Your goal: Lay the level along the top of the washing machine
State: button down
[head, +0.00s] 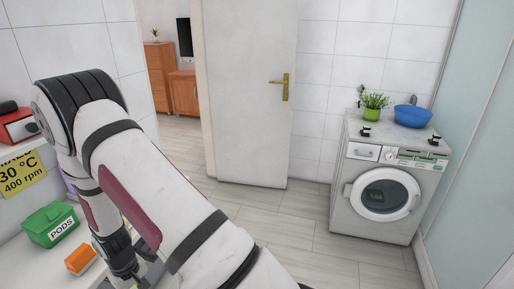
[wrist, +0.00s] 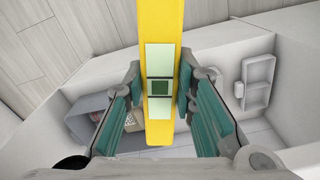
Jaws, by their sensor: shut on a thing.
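The level (wrist: 162,30) is a yellow bar with a pale panel and a dark green square. My gripper (wrist: 160,85) has its teal-padded fingers on either side of it, shut on it near the panel. The level's far end runs out of the top of the wrist view. In the head view my gripper (head: 128,270) is low at the left, mostly behind my arm, and the level is hardly visible. The washing machine (head: 375,205) stands far off at the right, against the tiled wall. Its top (head: 390,132) carries a potted plant, a blue bowl and two small black pieces near the front edge.
A green PODS box (head: 50,226) and an orange box (head: 80,259) stand on a white surface at the left. A red box (head: 17,127) sits above. A white door (head: 245,95) stands beside an opening. Grey floor (head: 275,225) lies clear before the machine.

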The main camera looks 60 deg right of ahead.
aim_at(397, 138)
jog(key=l+z, duration=0.25)
jog(key=z, duration=0.15)
jog(key=k+l+z, duration=0.1)
jog(key=l+z, duration=0.2)
jog(key=z, duration=0.15)
jog(key=l+z, duration=0.25)
jog(key=z, duration=0.15)
jog(key=i+l+z, duration=0.1)
jog(key=l+z, duration=0.15)
jog(key=z, duration=0.2)
